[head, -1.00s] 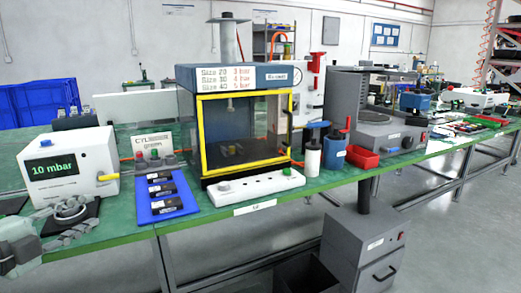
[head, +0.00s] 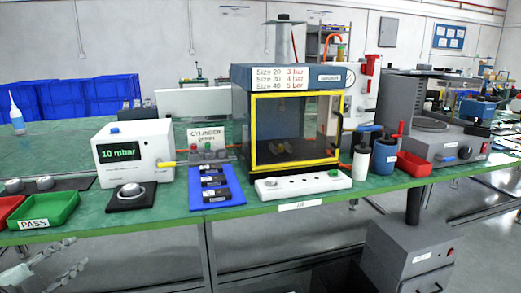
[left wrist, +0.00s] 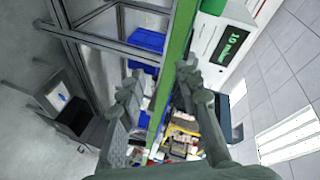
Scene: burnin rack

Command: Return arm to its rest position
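My left gripper (head: 48,270) is low at the lower left of the head view, in front of the green bench edge and below the PASS tray. In the left wrist view the two fingers of my left gripper (left wrist: 161,82) stand apart with nothing between them. The wrist camera sees the bench edge (left wrist: 178,60) running between the fingers, tilted. My right gripper is in no view.
The green bench (head: 120,223) holds a green PASS tray (head: 46,211), a 10 mbar box (head: 133,153), a round grey part on a black pad (head: 131,196), a blue tray (head: 217,203) and a yellow-framed chamber (head: 296,130). A grey cabinet (head: 408,255) stands below at right.

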